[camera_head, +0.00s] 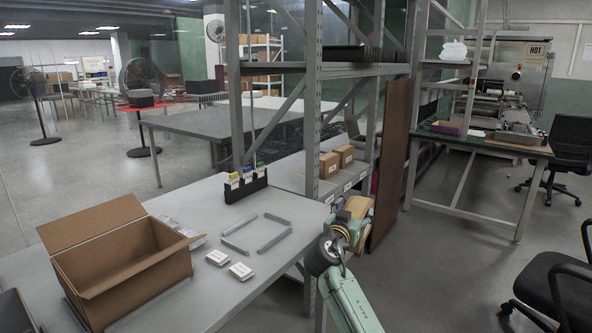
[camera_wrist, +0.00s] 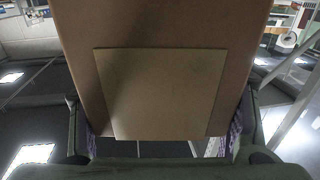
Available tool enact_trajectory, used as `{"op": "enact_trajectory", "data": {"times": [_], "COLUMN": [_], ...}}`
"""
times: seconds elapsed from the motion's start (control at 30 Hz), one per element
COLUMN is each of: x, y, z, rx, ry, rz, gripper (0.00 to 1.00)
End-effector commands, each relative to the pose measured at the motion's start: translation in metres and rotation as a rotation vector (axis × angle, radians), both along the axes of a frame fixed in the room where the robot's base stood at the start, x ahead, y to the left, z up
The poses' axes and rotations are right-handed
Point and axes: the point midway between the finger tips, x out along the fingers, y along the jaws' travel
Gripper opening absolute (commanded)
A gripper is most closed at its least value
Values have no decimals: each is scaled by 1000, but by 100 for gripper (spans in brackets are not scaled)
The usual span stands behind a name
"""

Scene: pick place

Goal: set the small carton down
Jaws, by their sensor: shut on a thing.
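The small carton (camera_head: 357,207) is brown. It is held in my gripper (camera_head: 352,226), in the air beside the right end of the white table in the head view. My arm and gripper partly hide it there. In the wrist view the carton (camera_wrist: 160,30) fills the middle, with a lighter square panel (camera_wrist: 160,95) on the near face. My gripper (camera_wrist: 160,140) is shut on it, with a finger along each lower side. The carton's far side and underside are hidden.
An open cardboard box (camera_head: 125,262) stands on the white table (camera_head: 205,300). Small white boxes (camera_head: 228,264), grey bars (camera_head: 255,232) and a black holder (camera_head: 246,186) lie there too. A metal shelf post (camera_head: 313,100) rises near my gripper. Two brown cartons (camera_head: 328,166) sit on the low shelf behind.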

Motion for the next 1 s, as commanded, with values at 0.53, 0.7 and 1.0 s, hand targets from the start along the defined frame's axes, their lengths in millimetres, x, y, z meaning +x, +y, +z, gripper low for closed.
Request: {"op": "enact_trajectory", "data": {"times": [0.53, 0.7, 1.0], "x": [-76, -113, -178], "y": [15, 35, 81], "z": [-238, -297, -369], "rx": [7, 7, 9], "ry": [1, 0, -3], "rz": [119, 140, 153], "gripper": [22, 22, 22]}}
